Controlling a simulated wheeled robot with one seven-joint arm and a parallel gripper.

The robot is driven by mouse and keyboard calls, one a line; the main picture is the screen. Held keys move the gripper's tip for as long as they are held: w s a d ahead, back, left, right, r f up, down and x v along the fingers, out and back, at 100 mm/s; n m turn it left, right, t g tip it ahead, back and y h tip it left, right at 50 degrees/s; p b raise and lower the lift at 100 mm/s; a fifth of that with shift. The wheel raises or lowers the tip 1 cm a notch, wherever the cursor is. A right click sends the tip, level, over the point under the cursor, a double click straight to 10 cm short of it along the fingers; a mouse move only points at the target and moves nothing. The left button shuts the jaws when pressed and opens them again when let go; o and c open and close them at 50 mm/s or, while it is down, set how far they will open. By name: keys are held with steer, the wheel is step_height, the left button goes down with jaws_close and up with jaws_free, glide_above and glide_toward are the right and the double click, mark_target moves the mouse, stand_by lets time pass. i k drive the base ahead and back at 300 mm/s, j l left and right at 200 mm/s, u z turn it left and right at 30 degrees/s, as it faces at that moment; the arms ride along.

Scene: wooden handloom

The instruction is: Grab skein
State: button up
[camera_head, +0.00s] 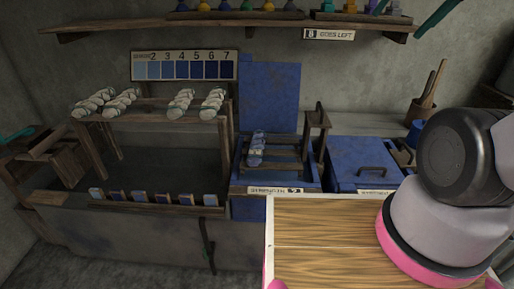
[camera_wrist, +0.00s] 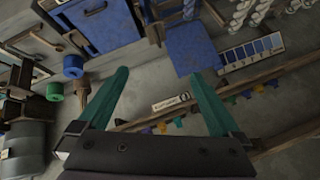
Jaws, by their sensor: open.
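Several pale skeins (camera_head: 129,97) lie in bunches across a wooden rack at the left in the head view. A blue and white skein (camera_head: 257,149) lies on wooden bars over an open blue vat (camera_head: 239,188). In the wrist view, pale skeins (camera_wrist: 240,16) hang at the top right, and a bluish skein (camera_wrist: 188,9) shows at the top edge. My gripper (camera_wrist: 160,74) is open, with its two teal fingers wide apart and nothing between them. It is apart from all the skeins. Teal pieces at the head view's top right look like its fingers.
A lidded blue vat (camera_head: 361,166) stands right of the open one. A numbered blue shade chart (camera_head: 184,66) is on the wall. A wooden shelf (camera_head: 221,22) with small coloured items runs above. A pot of sticks (camera_head: 423,104) stands at right. Free air lies above the rack.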

mark_target(253, 158)
steer(key=j+z, duration=0.1)
steer(key=z, duration=0.3)
steer(key=j+z, duration=0.15)
steer(key=z, duration=0.3)
steer(key=j+z, duration=0.1)
steer(key=z, duration=0.3)
steer(key=k+j+z, duration=0.25)
steer(key=j, duration=0.15)
steer(key=k+j+z, duration=0.15)
steer(key=j+z, duration=0.15)
steer(key=k+j+z, duration=0.25)
steer(key=j, duration=0.15)
steer(key=k+j, duration=0.4)
steer(key=j+z, duration=0.05)
steer(key=j, duration=0.05)
